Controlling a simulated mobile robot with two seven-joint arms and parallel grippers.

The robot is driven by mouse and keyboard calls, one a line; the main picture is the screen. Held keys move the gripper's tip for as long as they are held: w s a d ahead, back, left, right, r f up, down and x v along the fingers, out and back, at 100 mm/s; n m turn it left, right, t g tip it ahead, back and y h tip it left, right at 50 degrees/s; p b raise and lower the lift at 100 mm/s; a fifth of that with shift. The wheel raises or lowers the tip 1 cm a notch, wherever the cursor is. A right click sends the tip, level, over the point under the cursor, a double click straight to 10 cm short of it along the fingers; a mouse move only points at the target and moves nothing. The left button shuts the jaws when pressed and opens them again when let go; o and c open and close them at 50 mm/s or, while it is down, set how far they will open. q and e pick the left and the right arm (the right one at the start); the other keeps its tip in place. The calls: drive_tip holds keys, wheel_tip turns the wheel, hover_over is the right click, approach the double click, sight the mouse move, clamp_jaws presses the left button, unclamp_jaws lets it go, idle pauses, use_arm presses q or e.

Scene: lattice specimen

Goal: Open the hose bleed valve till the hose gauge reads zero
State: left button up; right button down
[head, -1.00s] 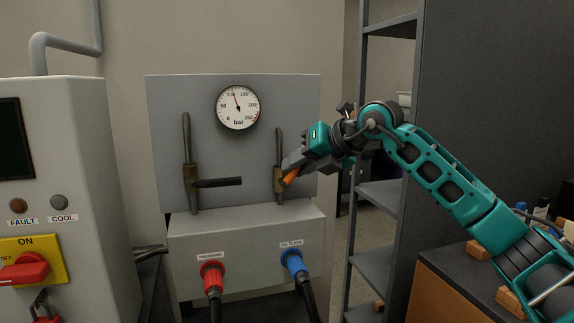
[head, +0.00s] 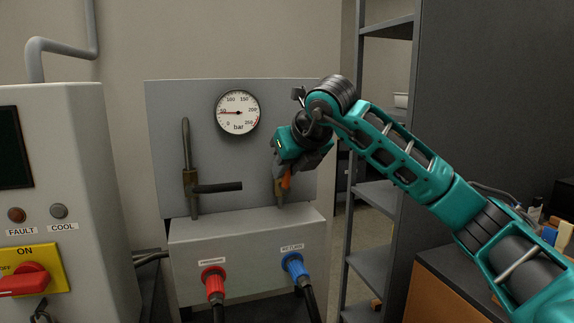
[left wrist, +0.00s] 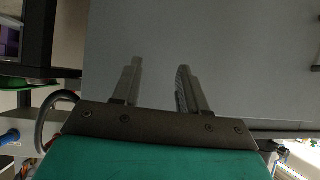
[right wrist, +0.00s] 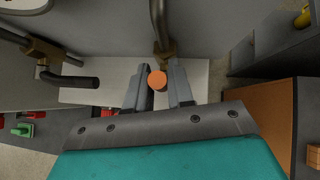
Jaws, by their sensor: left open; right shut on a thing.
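The round white gauge (head: 238,113) on the grey panel has its needle pointing left, near 50 bar. My right gripper (head: 284,177) is shut on the orange handle (head: 286,181) of the right-hand valve, which I take as the bleed valve, and mostly hides the brass valve body. In the right wrist view the handle's round orange end (right wrist: 157,80) sits between the fingers (right wrist: 161,88). A second brass valve (head: 191,181) at left has a black lever (head: 217,188) lying level. My left gripper (left wrist: 160,75) is open and empty, facing a plain grey surface.
Below the panel are a red hose coupling (head: 213,280) and a blue one (head: 294,265) with black hoses. A grey cabinet (head: 75,180) with a red switch (head: 25,279) stands at left. A metal shelf (head: 378,200) and a dark-topped bench (head: 440,265) are at right.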

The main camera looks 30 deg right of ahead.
idle(0.3)
drive_tip(key=c, duration=1.1)
unclamp_jaws()
drive_tip(key=shift+a, duration=0.1)
drive_tip(key=v, duration=1.3)
drive_tip(key=shift+b, duration=0.3)
